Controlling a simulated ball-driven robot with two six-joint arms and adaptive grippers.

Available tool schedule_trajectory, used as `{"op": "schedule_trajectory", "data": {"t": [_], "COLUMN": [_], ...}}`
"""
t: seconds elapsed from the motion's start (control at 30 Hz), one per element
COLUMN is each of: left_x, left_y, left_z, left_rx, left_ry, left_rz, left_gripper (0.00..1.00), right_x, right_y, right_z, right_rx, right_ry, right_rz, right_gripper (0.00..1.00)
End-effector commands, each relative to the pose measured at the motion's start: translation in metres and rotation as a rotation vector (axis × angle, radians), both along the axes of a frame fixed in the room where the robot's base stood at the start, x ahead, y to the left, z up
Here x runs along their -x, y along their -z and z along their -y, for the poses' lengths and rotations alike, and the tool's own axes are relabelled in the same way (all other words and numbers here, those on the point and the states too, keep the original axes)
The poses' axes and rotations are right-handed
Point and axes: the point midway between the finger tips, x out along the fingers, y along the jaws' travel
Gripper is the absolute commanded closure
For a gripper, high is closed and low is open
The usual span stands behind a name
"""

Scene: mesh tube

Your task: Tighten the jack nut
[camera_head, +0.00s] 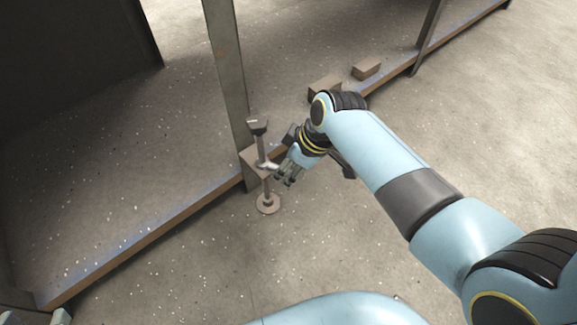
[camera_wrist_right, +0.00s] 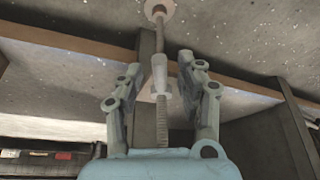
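The jack stands upright at the scaffold post, with a threaded rod (camera_wrist_right: 161,122), a round base plate (camera_head: 268,205) and a dark top (camera_head: 257,126). Its pale jack nut (camera_head: 268,164) sits partway up the rod, at the bracket's level. The nut also shows in the right wrist view (camera_wrist_right: 161,91). My right gripper (camera_head: 287,180) is just right of the rod, slightly below the nut. In the wrist view its fingers (camera_wrist_right: 172,62) are apart, with the rod and nut in line between them; contact is unclear. Pale parts, possibly my left gripper, show at the lower left edge.
A metal post (camera_head: 226,75) rises beside the jack. A long brown-edged beam (camera_head: 150,240) runs diagonally across the floor. Two small blocks (camera_head: 325,87) (camera_head: 366,70) lie behind my right arm. The speckled floor in front of the jack is clear.

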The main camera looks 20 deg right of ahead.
Motion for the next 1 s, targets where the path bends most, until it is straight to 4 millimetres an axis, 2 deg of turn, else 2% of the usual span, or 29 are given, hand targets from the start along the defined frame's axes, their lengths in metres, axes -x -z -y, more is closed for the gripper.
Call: {"op": "schedule_trajectory", "data": {"t": [0.17, 0.47, 1.0], "left_x": [0.0000, 0.0000, 0.0008], "left_y": [-0.0002, -0.0001, 0.0004], "left_z": [0.0000, 0.0000, -0.0003], "left_rx": [0.000, 0.000, 0.000], "left_ry": [0.000, 0.000, -0.001], "left_rz": [0.000, -0.001, -0.011], "left_gripper": [0.60, 0.60, 0.60], "right_x": [-0.0002, 0.0000, 0.0001], "right_y": [-0.0004, -0.0003, -0.0005], "right_z": [0.0000, 0.0000, 0.0010], "right_rx": [0.000, 0.000, 0.000], "right_ry": [0.000, 0.000, 0.005], "right_rz": [0.000, 0.000, 0.000], "right_gripper": [0.62, 1.00, 1.00]}}
